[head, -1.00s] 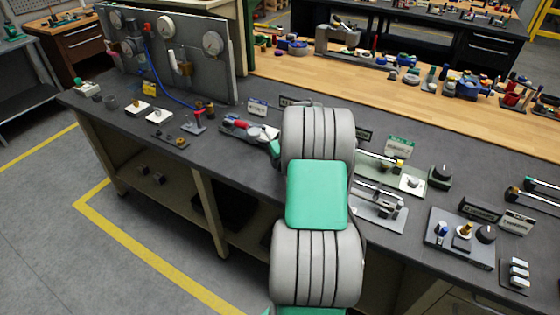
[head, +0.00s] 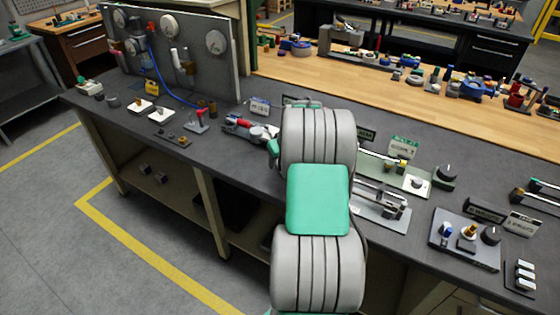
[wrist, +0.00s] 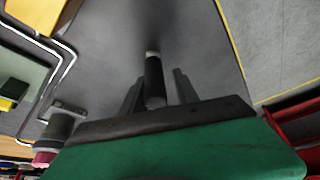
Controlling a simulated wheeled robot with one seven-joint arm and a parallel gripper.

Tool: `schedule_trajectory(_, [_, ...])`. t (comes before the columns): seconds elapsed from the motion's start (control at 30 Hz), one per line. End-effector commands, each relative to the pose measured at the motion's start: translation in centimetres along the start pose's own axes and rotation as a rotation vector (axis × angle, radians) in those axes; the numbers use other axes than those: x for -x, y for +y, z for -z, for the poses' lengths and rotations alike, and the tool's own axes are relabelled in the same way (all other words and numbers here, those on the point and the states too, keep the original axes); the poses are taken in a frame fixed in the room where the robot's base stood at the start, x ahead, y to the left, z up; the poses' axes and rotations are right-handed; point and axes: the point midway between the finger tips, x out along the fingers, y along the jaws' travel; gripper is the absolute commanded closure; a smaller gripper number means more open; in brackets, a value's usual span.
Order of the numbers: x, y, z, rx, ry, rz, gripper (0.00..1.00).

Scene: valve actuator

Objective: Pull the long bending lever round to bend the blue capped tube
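In the wrist view my gripper (wrist: 157,92) has two grey fingers apart, with a dark cylindrical handle with a pale end (wrist: 154,76) between them. A gap shows at the right finger; contact at the left is unclear. I take the handle to be the long lever's grip, but the rest of the lever is not clear. In the head view my own arm hides the gripper and the bench around it. A red-handled device with a grey round part (head: 249,130) shows just left of my arm. I cannot make out the blue capped tube in either view.
An upright gauge panel (head: 185,60) stands at the back left of the dark bench (head: 115,118). Right of my arm are a fixture with metal rods (head: 380,205) and a knob board (head: 464,240). The wrist view shows a grey-and-red post (wrist: 62,125) at lower left.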

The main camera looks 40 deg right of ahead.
Motion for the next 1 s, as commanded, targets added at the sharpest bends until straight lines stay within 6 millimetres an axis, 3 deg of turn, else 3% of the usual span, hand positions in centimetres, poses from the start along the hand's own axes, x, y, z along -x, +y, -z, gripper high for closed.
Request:
schedule_trajectory(0.37, [0.4,0.2,-0.1,-0.004,0.0,-0.002,0.55])
schedule_trajectory(0.73, [6.8,0.2,-0.1,-0.003,0.001,-0.003,0.55])
schedule_trajectory(1.0, [7.8,0.1,-0.1,-0.003,-0.001,-0.001,0.55])
